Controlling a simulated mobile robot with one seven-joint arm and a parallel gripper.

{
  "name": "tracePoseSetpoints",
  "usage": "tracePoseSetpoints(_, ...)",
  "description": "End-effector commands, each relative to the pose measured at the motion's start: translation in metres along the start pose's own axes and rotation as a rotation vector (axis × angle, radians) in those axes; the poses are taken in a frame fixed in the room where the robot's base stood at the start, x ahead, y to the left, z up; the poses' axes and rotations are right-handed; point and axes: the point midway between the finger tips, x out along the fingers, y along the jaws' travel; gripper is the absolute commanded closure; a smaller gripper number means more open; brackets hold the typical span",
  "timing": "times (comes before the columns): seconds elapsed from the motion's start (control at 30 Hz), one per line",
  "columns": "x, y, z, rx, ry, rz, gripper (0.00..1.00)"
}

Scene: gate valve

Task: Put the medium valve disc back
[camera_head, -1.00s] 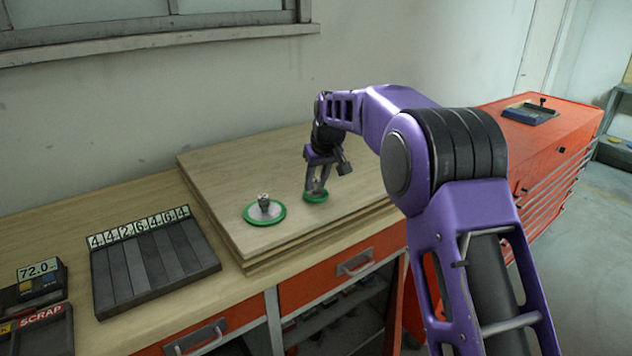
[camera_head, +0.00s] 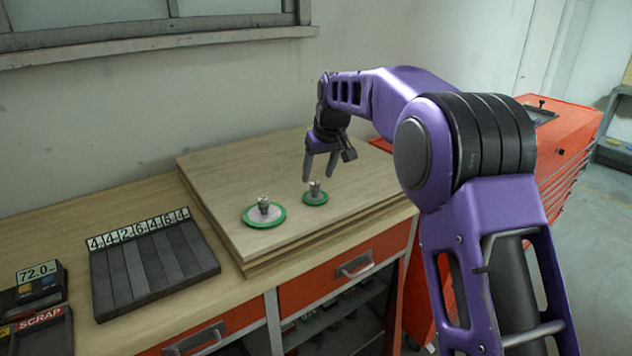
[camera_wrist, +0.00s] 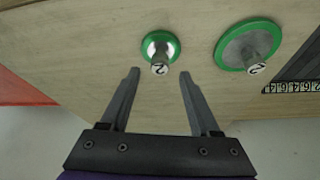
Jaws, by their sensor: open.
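Two green-rimmed valve discs with metal stems lie on the stacked wooden boards (camera_head: 350,160). The larger disc (camera_head: 265,214) is on the left. The smaller disc (camera_head: 315,197) is on the right. In the wrist view, the smaller disc (camera_wrist: 173,42) and the larger disc (camera_wrist: 238,42) both have a stem top marked with what looks like a 2. Which one the task calls medium I cannot tell. My gripper (camera_head: 321,180) is open and empty, just above and behind the smaller disc. In the wrist view its fingers (camera_wrist: 158,72) point towards that disc, apart from it.
A dark slotted rack (camera_head: 150,265) with number labels stands left of the boards. A 72.0 display (camera_head: 38,275) and a SCRAP tray (camera_head: 40,325) are at the far left. A red drawer cabinet (camera_head: 560,140) stands at the right. The boards' back part is clear.

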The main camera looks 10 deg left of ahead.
Motion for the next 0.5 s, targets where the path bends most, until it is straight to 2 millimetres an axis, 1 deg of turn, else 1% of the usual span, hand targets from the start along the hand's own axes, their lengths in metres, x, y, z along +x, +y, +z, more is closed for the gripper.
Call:
tracePoseSetpoints(0.03,-0.014,0.000,-0.001,0.000,0.003,0.001,0.37)
tracePoseSetpoints(0.1,-0.029,0.000,-0.001,0.000,0.002,0.001,0.37)
tracePoseSetpoints(0.23,-0.052,0.001,0.000,0.001,0.001,0.001,0.37)
tracePoseSetpoints(0.3,-0.061,0.001,0.000,0.001,0.002,0.001,0.37)
tracePoseSetpoints(0.4,-0.069,0.000,0.000,0.001,0.000,0.000,0.37)
tracePoseSetpoints(0.5,-0.072,0.000,0.000,0.000,0.000,0.000,0.37)
